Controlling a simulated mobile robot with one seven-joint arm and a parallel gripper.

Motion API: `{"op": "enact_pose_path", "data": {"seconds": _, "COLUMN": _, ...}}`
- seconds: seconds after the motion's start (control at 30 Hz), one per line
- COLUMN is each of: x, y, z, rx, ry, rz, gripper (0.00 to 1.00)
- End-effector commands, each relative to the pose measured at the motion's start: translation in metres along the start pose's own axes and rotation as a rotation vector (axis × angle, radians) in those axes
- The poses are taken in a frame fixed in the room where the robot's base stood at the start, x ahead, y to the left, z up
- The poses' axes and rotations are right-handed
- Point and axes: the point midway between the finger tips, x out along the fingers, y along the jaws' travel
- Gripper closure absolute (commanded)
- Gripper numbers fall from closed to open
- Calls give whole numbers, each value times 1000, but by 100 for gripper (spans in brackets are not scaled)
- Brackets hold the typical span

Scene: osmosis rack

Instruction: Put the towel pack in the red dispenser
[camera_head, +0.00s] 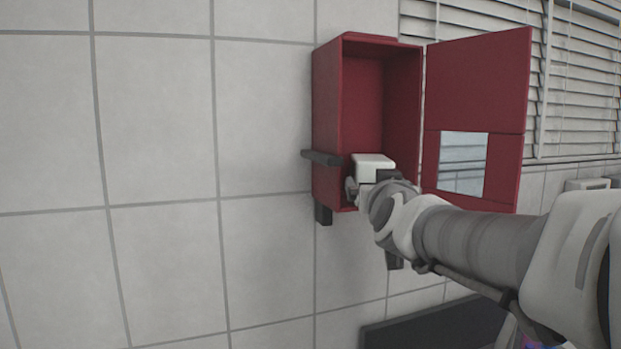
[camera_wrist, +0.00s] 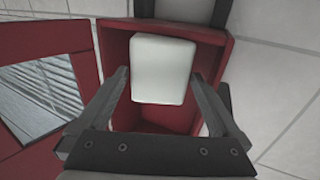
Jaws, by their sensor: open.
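The red dispenser (camera_head: 382,95) hangs on the tiled wall with its door (camera_head: 478,85) swung open to the right. The towel pack, a white rounded block (camera_head: 373,161), sits low in the dispenser's opening; my gripper hides its lower part. In the wrist view the pack (camera_wrist: 162,68) shows against the red interior (camera_wrist: 115,50). My gripper (camera_wrist: 161,78) is open, one finger on each side of the pack, with slim gaps visible. I cannot tell how deep the pack sits or whether it rests on the dispenser floor.
The open door, with a pale window (camera_head: 462,163), stands close beside my arm. Window blinds (camera_head: 585,85) are behind it. A dark flat surface (camera_head: 435,328) lies below. The tiled wall (camera_head: 160,130) to the left is clear.

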Motion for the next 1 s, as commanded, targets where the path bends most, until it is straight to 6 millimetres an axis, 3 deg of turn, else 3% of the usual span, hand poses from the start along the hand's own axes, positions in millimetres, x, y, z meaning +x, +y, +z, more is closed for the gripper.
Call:
{"op": "enact_pose_path", "data": {"seconds": 0.2, "x": 36, "y": 0, "z": 1, "rx": 0, "ry": -1, "rz": 1, "gripper": 0}}
{"op": "enact_pose_path", "data": {"seconds": 0.4, "x": 59, "y": 0, "z": 0, "rx": -1, "ry": -1, "rz": 0, "gripper": 0}}
{"op": "enact_pose_path", "data": {"seconds": 0.87, "x": 68, "y": 0, "z": 0, "rx": 0, "ry": 0, "rz": 1, "gripper": 0}}
{"op": "enact_pose_path", "data": {"seconds": 1.0, "x": 68, "y": 0, "z": 0, "rx": 0, "ry": 0, "rz": 1, "gripper": 23}}
